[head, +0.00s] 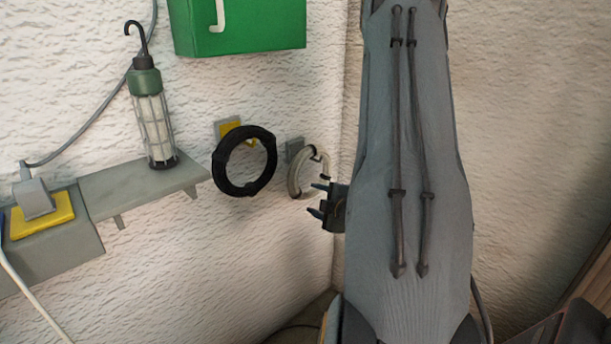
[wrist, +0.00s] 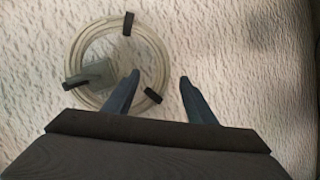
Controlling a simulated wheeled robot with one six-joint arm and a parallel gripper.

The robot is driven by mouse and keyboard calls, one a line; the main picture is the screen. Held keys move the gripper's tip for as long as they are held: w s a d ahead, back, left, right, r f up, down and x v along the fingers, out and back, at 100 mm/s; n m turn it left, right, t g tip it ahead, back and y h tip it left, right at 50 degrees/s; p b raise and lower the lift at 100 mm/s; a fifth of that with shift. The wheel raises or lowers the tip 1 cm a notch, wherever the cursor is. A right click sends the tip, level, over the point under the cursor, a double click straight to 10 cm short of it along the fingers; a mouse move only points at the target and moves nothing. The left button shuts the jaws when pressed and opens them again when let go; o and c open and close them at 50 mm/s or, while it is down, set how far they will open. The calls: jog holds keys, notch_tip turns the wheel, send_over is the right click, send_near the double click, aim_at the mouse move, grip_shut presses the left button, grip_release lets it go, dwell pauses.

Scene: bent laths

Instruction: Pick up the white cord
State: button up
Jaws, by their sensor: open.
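The white cord (head: 296,176) is a coil with dark ties, hanging on a grey wall hook (head: 294,148) near the corner. In the wrist view the coil (wrist: 91,34) fills the upper left, with the hook (wrist: 92,76) inside it at its lower left. My gripper (head: 318,199) is open, close to the coil's lower right side. In the wrist view my two fingers (wrist: 158,82) point towards the wall. The left finger overlaps the coil's right side in the picture, and the right finger is outside it. I cannot tell whether the finger touches the cord.
A black coil (head: 219,172) hangs on a yellow-backed hook (head: 229,129) left of the white cord. Further left, a caged work lamp (head: 152,120) stands on a grey shelf (head: 120,188). A green box (head: 265,28) is above. The wall corner is close on the right.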

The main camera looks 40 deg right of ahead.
aim_at(309, 196)
jog(key=x, duration=0.7)
jog(key=shift+w+d+f+p, duration=0.1)
jog(key=shift+d+f+p, duration=0.1)
jog(key=shift+p, duration=0.2)
jog(key=shift+r, duration=0.1)
grip_shut()
